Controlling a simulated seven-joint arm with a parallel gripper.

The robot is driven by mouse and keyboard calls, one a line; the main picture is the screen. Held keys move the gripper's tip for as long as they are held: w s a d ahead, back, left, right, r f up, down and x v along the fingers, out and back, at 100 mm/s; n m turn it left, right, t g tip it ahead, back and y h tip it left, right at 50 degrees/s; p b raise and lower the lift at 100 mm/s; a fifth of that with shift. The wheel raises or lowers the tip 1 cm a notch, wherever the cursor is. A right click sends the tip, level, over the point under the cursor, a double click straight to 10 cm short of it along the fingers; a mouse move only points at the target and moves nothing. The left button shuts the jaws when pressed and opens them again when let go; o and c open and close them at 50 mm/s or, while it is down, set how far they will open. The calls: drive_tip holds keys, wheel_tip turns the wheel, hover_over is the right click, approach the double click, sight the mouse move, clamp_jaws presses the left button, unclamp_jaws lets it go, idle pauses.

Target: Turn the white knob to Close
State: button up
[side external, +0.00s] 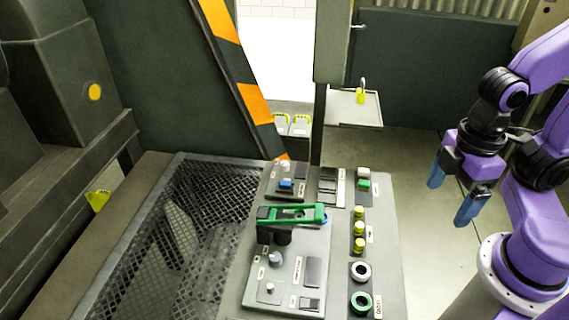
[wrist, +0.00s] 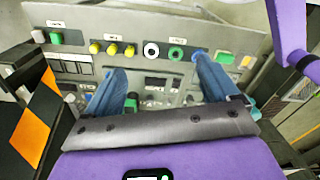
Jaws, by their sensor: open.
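A control panel (side external: 385,210) carries the knobs and buttons. A white ring-shaped knob with a dark centre (side external: 361,271) sits on its right strip, above a matching green ring (side external: 361,302). The white ring also shows in the wrist view (wrist: 151,49), between the finger directions and beyond them. Two small grey-white knobs stand on the left part (side external: 275,258). Which one the task means, and its setting, I cannot tell; the labels are too small to read. My gripper (side external: 452,196) is open and empty, with blue fingers, to the right of the panel and apart from it.
A green-handled lever (side external: 292,214) sticks up from the panel. Several yellow buttons (side external: 359,228) line its right strip. A mesh grating (side external: 205,220) lies to the left, and a striped post (side external: 235,75) stands behind. Open floor (side external: 425,230) separates panel and gripper.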

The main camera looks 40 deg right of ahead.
drive_tip(key=shift+w+a, duration=0.1)
drive_tip(key=c, duration=0.4)
drive_tip(key=w+a+r, duration=0.1)
drive_tip(key=w+a, duration=0.3)
drive_tip(key=w, duration=0.3)
drive_tip(key=w+a+r, duration=0.1)
drive_tip(key=w+a, duration=0.3)
drive_tip(key=w, duration=0.3)
drive_tip(key=shift+c, duration=0.2)
drive_tip(key=n, duration=0.2)
hover_over(285, 163)
wheel_tip(285, 163, down, 11)
drive_tip(key=shift+h, duration=0.3)
wheel_tip(285, 163, down, 16)
drive_tip(key=shift+a+f, duration=0.1)
drive_tip(key=shift+f, duration=0.1)
drive_tip(key=shift+c, duration=0.3)
drive_tip(key=c, duration=1)
